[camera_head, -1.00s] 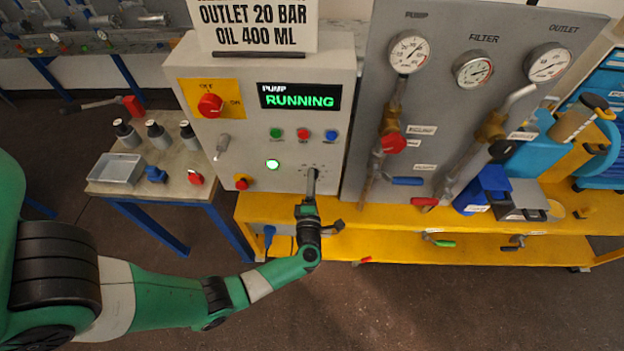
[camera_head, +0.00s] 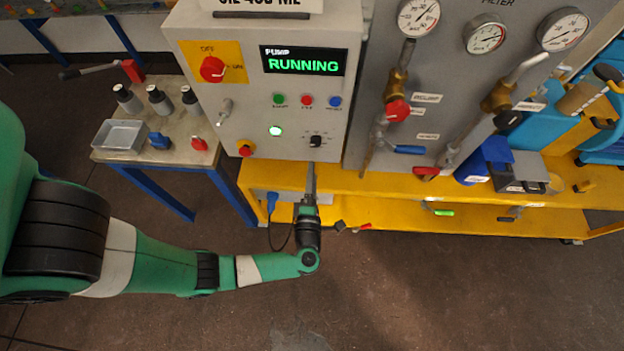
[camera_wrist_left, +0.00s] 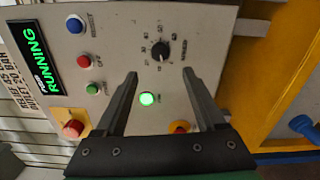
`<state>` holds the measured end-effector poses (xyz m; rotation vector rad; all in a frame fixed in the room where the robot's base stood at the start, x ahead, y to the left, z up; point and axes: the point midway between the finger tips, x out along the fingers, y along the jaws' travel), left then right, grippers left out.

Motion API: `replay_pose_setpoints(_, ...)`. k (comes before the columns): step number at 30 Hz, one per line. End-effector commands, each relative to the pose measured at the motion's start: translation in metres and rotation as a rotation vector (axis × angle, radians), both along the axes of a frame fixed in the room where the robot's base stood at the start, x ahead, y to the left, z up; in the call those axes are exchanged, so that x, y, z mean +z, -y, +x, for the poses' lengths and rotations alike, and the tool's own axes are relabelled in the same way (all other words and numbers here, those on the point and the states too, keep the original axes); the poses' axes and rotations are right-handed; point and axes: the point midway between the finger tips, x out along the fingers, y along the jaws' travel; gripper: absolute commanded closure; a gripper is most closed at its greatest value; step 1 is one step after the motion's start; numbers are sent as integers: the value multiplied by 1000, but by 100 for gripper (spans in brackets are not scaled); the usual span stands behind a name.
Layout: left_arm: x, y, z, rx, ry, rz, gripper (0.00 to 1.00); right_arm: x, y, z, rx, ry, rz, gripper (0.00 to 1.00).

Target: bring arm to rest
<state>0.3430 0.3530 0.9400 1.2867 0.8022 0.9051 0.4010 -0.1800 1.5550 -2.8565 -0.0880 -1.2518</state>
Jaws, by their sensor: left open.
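My left arm (camera_head: 170,264) reaches in from the left in the head view. Its gripper (camera_head: 311,166) is below the black selector knob (camera_head: 316,141) on the grey pump control box (camera_head: 190,60). In the left wrist view the two fingers (camera_wrist_left: 160,85) are spread apart with nothing between them but the panel behind. The knob (camera_wrist_left: 160,50) shows beyond the fingertips, apart from them, and the lit green lamp (camera_wrist_left: 147,98) shows between the fingers. The display (camera_head: 303,62) reads PUMP RUNNING. My right gripper is not in either view.
A side table (camera_head: 110,155) with bottles and a clear tray (camera_head: 120,134) stands left of the box. A yellow bench (camera_head: 400,181) carries the gauge panel (camera_head: 455,80), with a blue container (camera_head: 487,160) to the right. The floor (camera_head: 440,290) in front is clear.

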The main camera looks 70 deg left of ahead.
Motion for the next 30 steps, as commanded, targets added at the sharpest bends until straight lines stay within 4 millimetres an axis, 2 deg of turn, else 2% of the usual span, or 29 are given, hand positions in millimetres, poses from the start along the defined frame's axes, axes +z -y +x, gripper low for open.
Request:
replay_pose_setpoints(3,0,15,-6,-3,1,-1,28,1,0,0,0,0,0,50)
replay_pose_setpoints(6,0,20,-9,0,1,0,28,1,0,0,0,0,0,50)
replay_pose_setpoints(24,2,17,-8,11,7,-3,28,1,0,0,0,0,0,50)
replay_pose_setpoints(26,11,16,2,24,38,-11,28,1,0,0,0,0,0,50)
replay_pose_setpoints(28,35,14,22,46,113,-30,28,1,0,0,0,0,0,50)
replay_pose_setpoints(29,50,13,32,55,160,-37,28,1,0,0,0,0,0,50)
replay_pose_setpoints(30,76,11,44,66,230,-37,28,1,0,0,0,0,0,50)
